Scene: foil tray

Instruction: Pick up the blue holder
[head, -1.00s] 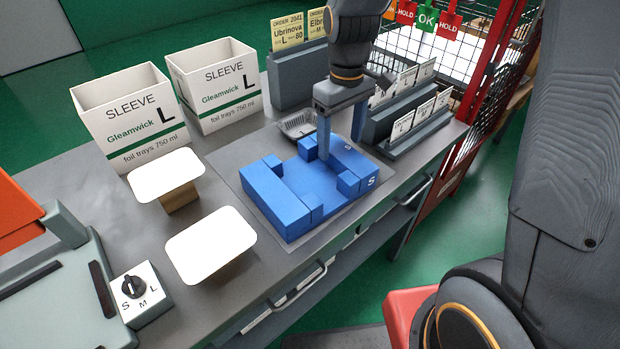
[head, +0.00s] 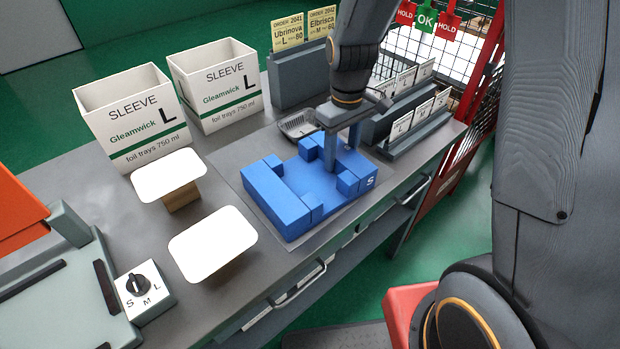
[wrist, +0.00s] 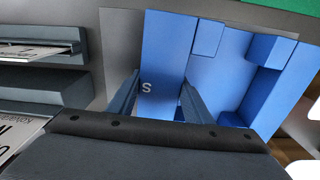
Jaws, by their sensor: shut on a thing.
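The blue holder (head: 287,212) lies on a grey mat on the bench, marked with an S at its right end. It has raised blocks around a flat recessed middle. My gripper (head: 342,150) is over its far right side, pointing down. In the wrist view, the two fingers (wrist: 158,98) stand on either side of the holder's wall (wrist: 165,50) with the S, and the gripper is shut on that wall. The holder looks flat and level on the mat; I cannot see a gap beneath it.
A foil tray (head: 298,124) sits just behind the holder. Card racks (head: 412,140) stand close on the right. Two white sleeve boxes (head: 135,115) stand at the back left. Two white-topped stands (head: 212,243) and a selector-knob box (head: 143,291) are on the left.

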